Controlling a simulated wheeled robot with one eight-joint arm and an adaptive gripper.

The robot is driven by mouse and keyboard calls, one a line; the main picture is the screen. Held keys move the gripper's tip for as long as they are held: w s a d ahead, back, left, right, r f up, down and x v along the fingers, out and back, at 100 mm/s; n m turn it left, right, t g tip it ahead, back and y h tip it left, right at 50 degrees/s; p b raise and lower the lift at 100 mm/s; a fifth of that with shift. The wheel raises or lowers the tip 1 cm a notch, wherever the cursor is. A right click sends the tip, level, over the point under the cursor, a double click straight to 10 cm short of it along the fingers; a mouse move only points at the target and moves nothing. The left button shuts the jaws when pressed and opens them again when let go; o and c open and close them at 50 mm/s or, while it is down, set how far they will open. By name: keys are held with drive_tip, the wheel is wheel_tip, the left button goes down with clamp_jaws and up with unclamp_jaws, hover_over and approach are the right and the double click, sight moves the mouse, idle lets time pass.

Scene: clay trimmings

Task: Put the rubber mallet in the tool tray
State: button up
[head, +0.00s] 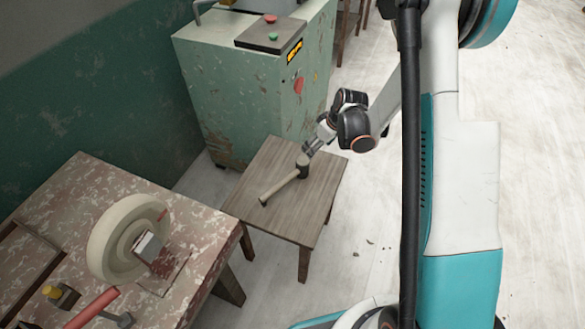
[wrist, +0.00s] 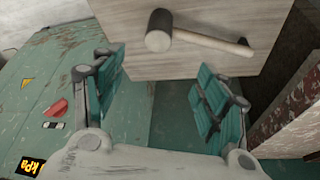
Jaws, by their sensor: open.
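The rubber mallet (head: 279,188) lies on the small wooden table, its dark head toward the cabinet side and its pale handle pointing to the lower left. It also shows in the wrist view (wrist: 158,30), beyond my fingertips, with the handle running right. My gripper (head: 314,146) is by the mallet's head in the head view; its fingers are too small to make out there. In the wrist view my gripper (wrist: 160,85) is open, with nothing between its teal finger pads. A wooden-rimmed recess (head: 22,262) at the left may be the tool tray; I cannot tell.
The small table (head: 310,222) is otherwise bare. A worn green cabinet (head: 245,100) with buttons stands behind it. The paint-worn workbench (head: 95,190) at the left carries a round pale wheel (head: 112,240), a red-handled tool (head: 92,308) and a yellow-topped block (head: 60,296).

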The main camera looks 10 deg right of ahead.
drive_tip(key=f, duration=0.2)
drive_tip(key=b, duration=0.3)
hover_over(303, 161)
drive_tip(key=s+d, duration=0.2)
drive_tip(key=s, duration=0.1)
wheel_tip(303, 161, down, 7)
drive_tip(key=shift+w+a+r+b+x, duration=0.15)
drive_tip(key=shift+b+x, duration=0.3)
drive_tip(key=shift+x, duration=0.55)
drive_tip(key=shift+w+b+x, duration=0.15)
drive_tip(key=shift+b+x, duration=0.35)
drive_tip(key=shift+x, duration=0.5)
drive_tip(key=shift+w+a+r+b+x, duration=0.15)
drive_tip(key=shift+b+x, duration=0.3)
drive_tip(key=shift+x, duration=0.55)
clamp_jaws()
